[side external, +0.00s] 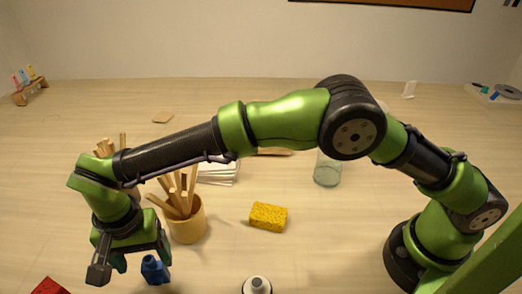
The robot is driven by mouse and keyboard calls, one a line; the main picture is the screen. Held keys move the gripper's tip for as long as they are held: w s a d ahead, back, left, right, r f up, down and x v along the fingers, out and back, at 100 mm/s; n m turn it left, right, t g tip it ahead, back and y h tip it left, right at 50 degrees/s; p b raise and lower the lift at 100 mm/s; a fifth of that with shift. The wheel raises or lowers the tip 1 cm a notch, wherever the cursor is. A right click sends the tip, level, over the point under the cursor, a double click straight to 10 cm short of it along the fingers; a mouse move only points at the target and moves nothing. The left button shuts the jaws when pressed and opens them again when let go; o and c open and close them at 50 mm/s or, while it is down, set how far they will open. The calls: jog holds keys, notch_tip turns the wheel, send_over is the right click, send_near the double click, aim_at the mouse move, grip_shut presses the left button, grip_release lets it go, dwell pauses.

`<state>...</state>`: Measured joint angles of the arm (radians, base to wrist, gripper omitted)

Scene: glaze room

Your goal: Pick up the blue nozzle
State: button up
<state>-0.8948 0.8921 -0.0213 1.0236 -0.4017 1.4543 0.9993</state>
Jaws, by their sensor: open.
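The blue nozzle (155,270) stands on the table at the lower left, near the picture's bottom edge. My gripper (131,272) is open and points down, just to the left of the nozzle. One dark finger is at the left, and the other side of the gripper overlaps the nozzle's upper edge in this view. The nozzle does not look gripped. I cannot tell from this one view how far apart in depth they are.
A tan cup (188,228) of wooden sticks stands close behind the nozzle. A red object (49,287) is at the lower left corner.

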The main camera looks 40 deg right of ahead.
aim_at(150, 265)
jog(key=shift+w+d+f, duration=0.1)
jog(key=shift+d+f, duration=0.05)
jog(key=shift+f, duration=1.3)
jog(key=shift+d+f, duration=0.1)
jog(key=shift+f, duration=1.35)
